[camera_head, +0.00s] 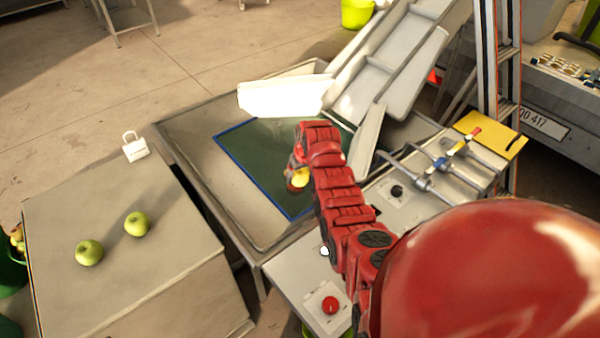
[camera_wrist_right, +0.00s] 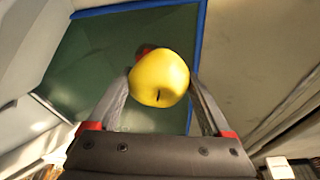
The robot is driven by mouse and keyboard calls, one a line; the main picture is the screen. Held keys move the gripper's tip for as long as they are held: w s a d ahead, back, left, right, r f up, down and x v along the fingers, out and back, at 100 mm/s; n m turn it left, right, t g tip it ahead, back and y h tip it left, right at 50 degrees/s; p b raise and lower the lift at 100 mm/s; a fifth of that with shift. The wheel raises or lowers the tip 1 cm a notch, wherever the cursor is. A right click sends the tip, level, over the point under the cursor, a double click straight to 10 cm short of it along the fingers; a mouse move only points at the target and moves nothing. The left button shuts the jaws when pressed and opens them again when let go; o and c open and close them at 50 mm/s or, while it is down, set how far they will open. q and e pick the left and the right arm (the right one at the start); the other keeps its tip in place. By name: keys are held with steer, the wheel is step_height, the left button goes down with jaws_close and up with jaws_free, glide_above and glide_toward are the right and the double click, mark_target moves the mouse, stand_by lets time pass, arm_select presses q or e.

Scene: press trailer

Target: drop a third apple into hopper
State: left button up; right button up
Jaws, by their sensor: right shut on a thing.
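My right gripper (camera_wrist_right: 158,88) is shut on a yellow apple (camera_wrist_right: 159,78), one finger on each side of it. In the head view the yellow apple (camera_head: 300,178) shows beside the end of my red arm, over the blue-edged dark green area (camera_head: 245,150) of the grey metal hopper tray (camera_head: 190,125). The green area (camera_wrist_right: 90,60) lies beyond the apple in the right wrist view. A small red thing (camera_wrist_right: 147,48) shows partly behind the apple; I cannot tell what it is. Two green apples (camera_head: 89,252) (camera_head: 137,224) rest on the box-like table at left. My left gripper is out of view.
A white sloping chute (camera_head: 385,70) rises behind the tray, with a white panel (camera_head: 285,97) at its edge. A control box with a red button (camera_head: 330,305) and pipes with valves (camera_head: 440,165) stand at right.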

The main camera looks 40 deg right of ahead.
mark_target(303, 176)
steer(key=o, duration=1.3)
steer(key=b+v, duration=0.2)
steer(key=v, duration=0.6)
steer(key=shift+d+r, duration=0.1)
steer(key=shift+r, duration=0.05)
steer(key=p+v, duration=0.9)
steer(key=p, duration=0.1)
steer(key=shift+r, duration=0.1)
